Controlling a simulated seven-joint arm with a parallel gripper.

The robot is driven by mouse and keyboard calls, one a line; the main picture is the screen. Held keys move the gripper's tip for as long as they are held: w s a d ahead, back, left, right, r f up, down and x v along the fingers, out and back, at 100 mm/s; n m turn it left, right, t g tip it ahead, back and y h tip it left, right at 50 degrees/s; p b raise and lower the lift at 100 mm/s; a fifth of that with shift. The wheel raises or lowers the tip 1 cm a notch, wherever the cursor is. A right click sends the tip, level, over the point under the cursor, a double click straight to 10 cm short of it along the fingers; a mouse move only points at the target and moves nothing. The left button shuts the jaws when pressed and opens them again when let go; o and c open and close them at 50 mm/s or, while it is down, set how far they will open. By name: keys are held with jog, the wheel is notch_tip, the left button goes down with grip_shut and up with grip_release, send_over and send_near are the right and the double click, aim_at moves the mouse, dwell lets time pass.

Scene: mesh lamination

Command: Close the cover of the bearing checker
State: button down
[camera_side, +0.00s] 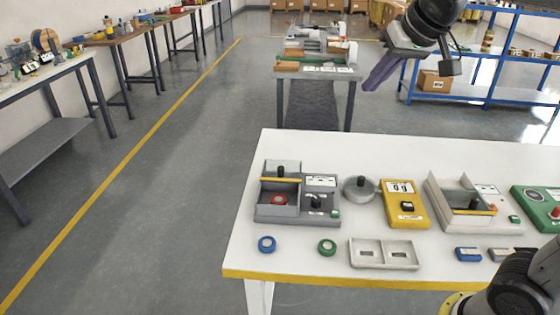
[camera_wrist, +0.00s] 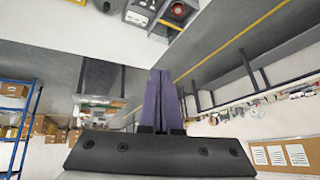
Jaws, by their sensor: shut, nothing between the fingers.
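The bearing checker, apparently the grey box (camera_side: 264,214) at the left of the white table, holds a red ring (camera_side: 279,199) in its open compartment. Its cover (camera_side: 281,167), with a yellow edge and a black knob, stands raised at the back. My gripper (camera_side: 368,88) is high above and behind the table, well apart from the box. Its purple fingers are together and empty in the wrist view (camera_wrist: 160,72).
A round grey pan (camera_side: 359,189), a yellow scale (camera_side: 404,208) and a second open grey box (camera_side: 440,206) stand to the right. The air around my gripper is free.

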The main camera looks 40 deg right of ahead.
jog(key=w+m, duration=0.1)
jog(key=w, duration=1.1)
jog(key=g, duration=0.4)
send_over(277, 163)
jog(key=s+a, duration=0.2)
jog(key=s, duration=0.2)
notch_tip(277, 163, down, 24)
jog(key=shift+m+h, duration=0.3)
jog(key=shift+h, duration=0.1)
jog(key=x, duration=0.9)
jog(key=shift+w+d+f, duration=0.1)
jog(key=shift+w+f, duration=0.15)
jog(key=shift+w, duration=0.05)
jog(key=shift+f, duration=0.15)
jog(key=shift+s+a, duration=0.5)
jog(key=shift+s, duration=0.35)
jog(key=shift+s+a, duration=0.5)
jog(key=shift+s, duration=0.3)
